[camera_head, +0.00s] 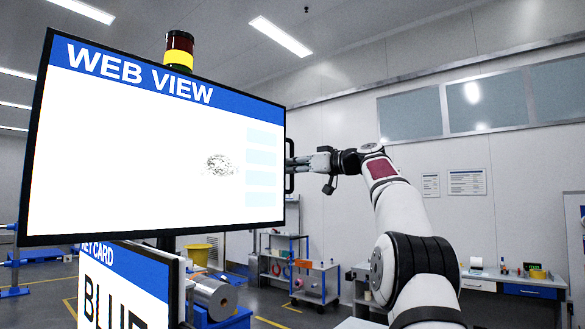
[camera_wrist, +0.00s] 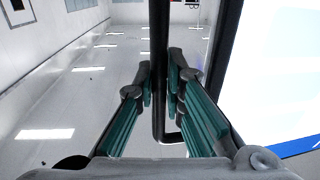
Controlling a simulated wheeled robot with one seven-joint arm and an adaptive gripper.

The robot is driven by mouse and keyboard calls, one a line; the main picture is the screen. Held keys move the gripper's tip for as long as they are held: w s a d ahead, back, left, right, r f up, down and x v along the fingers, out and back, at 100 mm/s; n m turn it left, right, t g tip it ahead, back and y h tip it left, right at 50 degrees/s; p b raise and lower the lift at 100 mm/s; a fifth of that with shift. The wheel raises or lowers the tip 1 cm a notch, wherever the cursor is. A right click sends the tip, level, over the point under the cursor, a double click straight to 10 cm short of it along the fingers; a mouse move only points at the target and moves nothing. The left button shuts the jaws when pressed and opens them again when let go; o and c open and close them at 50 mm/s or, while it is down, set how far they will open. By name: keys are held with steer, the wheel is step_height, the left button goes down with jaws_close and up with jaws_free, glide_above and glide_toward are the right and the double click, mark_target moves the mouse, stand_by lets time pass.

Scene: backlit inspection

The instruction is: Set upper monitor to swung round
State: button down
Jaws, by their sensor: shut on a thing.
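The upper monitor (camera_head: 150,150) is a large dark-framed screen reading "WEB VIEW", filling the left of the head view and set at an angle. Part of its bright face and blue band shows at the right of the wrist view (camera_wrist: 275,70). A black bar handle (camera_head: 290,180) stands at its right edge. The handle runs between my fingers in the wrist view (camera_wrist: 158,40). My gripper (camera_head: 297,162), with teal-padded fingers in the wrist view (camera_wrist: 160,85), is shut on this handle. Its fingertips in the head view are partly hidden.
A lower monitor (camera_head: 120,285) reading "KEY CARD" hangs below. A signal light (camera_head: 178,52) stands behind the upper monitor. A metal roll (camera_head: 215,297) is beside the lower one. A cart (camera_head: 313,275) and workbench (camera_head: 505,280) stand farther back, with open floor between.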

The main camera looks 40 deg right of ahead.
steer(key=c, duration=1.9)
jaws_free()
steer(key=shift+s+d, duration=0.1)
steer(key=v, duration=1.1)
steer(key=shift+s+d, duration=0.1)
steer(key=shift+s, duration=0.3)
steer(key=shift+d, duration=0.1)
